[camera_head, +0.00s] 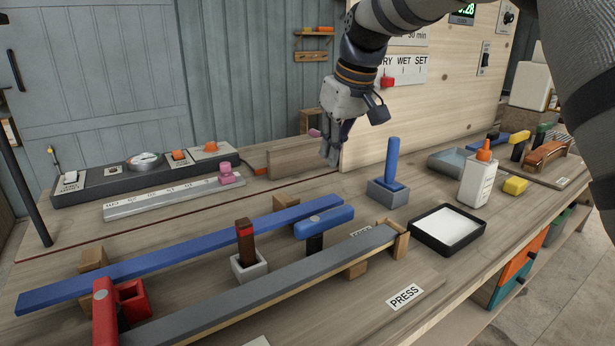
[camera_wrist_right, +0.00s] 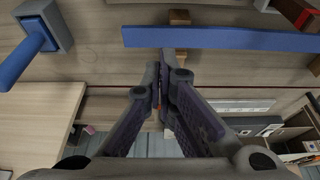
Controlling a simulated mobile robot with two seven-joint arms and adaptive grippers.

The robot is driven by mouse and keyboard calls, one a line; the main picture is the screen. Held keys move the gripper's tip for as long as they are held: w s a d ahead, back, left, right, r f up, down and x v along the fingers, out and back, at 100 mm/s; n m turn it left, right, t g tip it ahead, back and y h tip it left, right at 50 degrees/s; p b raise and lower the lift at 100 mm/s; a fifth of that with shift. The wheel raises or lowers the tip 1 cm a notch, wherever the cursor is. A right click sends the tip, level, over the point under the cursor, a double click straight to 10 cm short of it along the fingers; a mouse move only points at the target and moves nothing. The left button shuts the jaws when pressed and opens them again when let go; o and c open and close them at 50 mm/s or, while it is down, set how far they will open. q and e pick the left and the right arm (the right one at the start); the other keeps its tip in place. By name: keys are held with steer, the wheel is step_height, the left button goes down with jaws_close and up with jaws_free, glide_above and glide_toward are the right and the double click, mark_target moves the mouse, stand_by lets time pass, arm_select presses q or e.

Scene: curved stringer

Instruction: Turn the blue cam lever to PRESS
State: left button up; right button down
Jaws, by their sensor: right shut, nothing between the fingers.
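A blue lever (camera_head: 325,222) lies roughly level on a dark post, beside the gray curved strip. A second blue handle (camera_head: 392,160) stands upright in a gray block (camera_head: 388,193) farther back; it also shows at the upper left of the right wrist view (camera_wrist_right: 22,55). I cannot tell for sure which one is the cam lever. A PRESS label (camera_head: 405,297) lies on the bench front; another label (camera_head: 361,232) is partly hidden behind the gray strip. My right gripper (camera_head: 331,153) is shut and empty, above the back of the bench, apart from both. My left gripper is out of view.
A long blue strip (camera_head: 170,256) and a gray strip (camera_head: 250,290) cross the bench, with a red lever (camera_head: 105,315) at their left end. A black tray (camera_head: 448,229) and a glue bottle (camera_head: 478,177) stand at the right. A wooden panel (camera_head: 430,110) rises behind.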

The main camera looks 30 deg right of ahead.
mark_target(325, 221)
steer(key=x, duration=0.9)
steer(key=shift+w+f+b, duration=0.1)
steer(key=shift+f+b, duration=0.2)
steer(key=shift+b, duration=0.1)
steer(key=s+p, duration=0.1)
steer(key=s, duration=0.2)
steer(key=shift+s+d+f+p, duration=0.1)
steer(key=shift+s+p, duration=0.25)
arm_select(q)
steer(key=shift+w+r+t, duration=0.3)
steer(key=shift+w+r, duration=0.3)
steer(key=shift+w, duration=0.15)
